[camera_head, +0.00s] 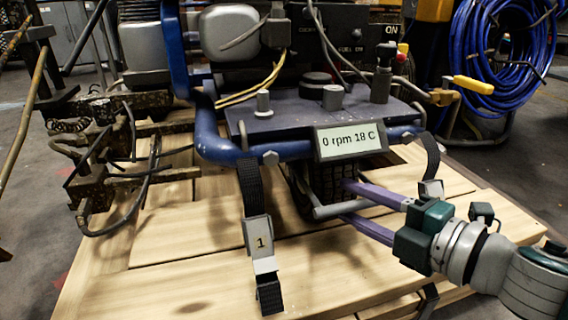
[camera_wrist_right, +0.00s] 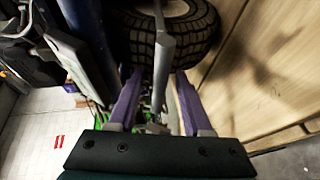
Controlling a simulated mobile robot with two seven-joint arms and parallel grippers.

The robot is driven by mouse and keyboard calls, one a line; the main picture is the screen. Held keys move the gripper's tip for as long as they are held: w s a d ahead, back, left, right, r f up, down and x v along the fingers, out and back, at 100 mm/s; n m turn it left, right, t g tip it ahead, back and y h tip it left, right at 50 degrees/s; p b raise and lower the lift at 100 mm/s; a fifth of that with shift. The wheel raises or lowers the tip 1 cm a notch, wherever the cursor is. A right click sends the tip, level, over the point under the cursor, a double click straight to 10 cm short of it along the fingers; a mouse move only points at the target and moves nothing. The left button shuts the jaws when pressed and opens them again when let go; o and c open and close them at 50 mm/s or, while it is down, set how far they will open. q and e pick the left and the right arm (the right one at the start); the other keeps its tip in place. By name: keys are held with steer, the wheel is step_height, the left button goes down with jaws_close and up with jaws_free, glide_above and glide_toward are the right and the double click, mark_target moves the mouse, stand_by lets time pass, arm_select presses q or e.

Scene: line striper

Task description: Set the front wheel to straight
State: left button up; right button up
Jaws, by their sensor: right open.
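The line striper's front wheel (camera_head: 328,182) is a black treaded tyre under the blue frame, partly hidden behind a grey bar (camera_head: 342,209) and my gripper. In the right wrist view the tyre (camera_wrist_right: 190,35) fills the top middle, and the grey bar (camera_wrist_right: 164,55) runs down from it. My right gripper (camera_head: 346,201) comes in from the right with its two purple fingers spread, close to the bar and wheel. In the right wrist view the fingers (camera_wrist_right: 158,78) are apart, with the bar's line passing between them. I cannot tell whether they touch it. My left gripper is out of view.
The striper stands on a wooden pallet (camera_head: 200,285). A strap with a buckle marked 1 (camera_head: 260,240) hangs in front, and another strap (camera_head: 430,165) hangs right of the wheel. A blue hose coil (camera_head: 490,50) is at back right.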

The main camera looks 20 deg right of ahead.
steer(key=shift+s+d+r, duration=0.15)
steer(key=shift+s, duration=0.2)
steer(key=p+v, duration=0.4)
steer(key=v, duration=0.5)
steer(key=shift+s, duration=0.1)
